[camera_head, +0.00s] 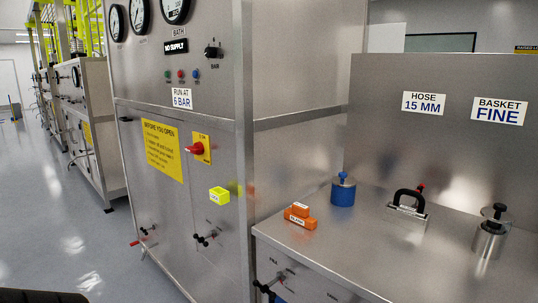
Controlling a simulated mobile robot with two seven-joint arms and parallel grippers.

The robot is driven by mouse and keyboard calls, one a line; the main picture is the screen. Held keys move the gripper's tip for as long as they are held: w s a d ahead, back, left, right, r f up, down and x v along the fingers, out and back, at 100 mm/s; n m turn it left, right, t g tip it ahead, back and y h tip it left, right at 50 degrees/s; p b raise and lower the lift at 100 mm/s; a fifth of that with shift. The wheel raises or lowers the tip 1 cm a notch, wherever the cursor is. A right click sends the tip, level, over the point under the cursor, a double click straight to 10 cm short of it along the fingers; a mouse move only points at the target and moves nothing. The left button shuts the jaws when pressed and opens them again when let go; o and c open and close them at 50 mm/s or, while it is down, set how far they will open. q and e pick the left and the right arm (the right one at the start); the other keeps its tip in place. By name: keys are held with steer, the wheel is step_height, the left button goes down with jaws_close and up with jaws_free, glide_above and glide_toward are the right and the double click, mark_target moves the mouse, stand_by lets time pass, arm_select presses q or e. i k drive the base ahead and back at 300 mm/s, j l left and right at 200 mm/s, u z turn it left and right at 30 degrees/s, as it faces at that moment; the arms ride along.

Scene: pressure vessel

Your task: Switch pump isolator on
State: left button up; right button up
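A red rotary handle (195,149) on a yellow plate (203,157) sits on the front of the steel cabinet; it looks like the isolator switch. The handle appears to lie roughly sideways, its red end toward the left. The small marking at the top of the plate is too small to read surely. Neither of my grippers shows in the head view, so nothing covers the switch.
A yellow "BEFORE YOU OPEN" sign (163,149) is left of the switch, and a bright yellow block (219,195) is below it. Valve handles (204,238) stick out lower down.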

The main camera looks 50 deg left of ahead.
mark_target(197, 149)
steer(key=u, duration=2)
steer(key=i+j+z, duration=0.2)
steer(key=i+j, duration=0.25)
steer(key=j, duration=0.15)
steer(key=i+j+z, duration=0.2)
steer(key=i+j, duration=0.15)
steer(key=j, duration=0.3)
steer(key=i+j+z, duration=0.1)
steer(key=j, duration=0.25)
steer(key=i+j+z, duration=0.1)
steer(key=i+j, duration=0.15)
steer(key=j, duration=0.15)
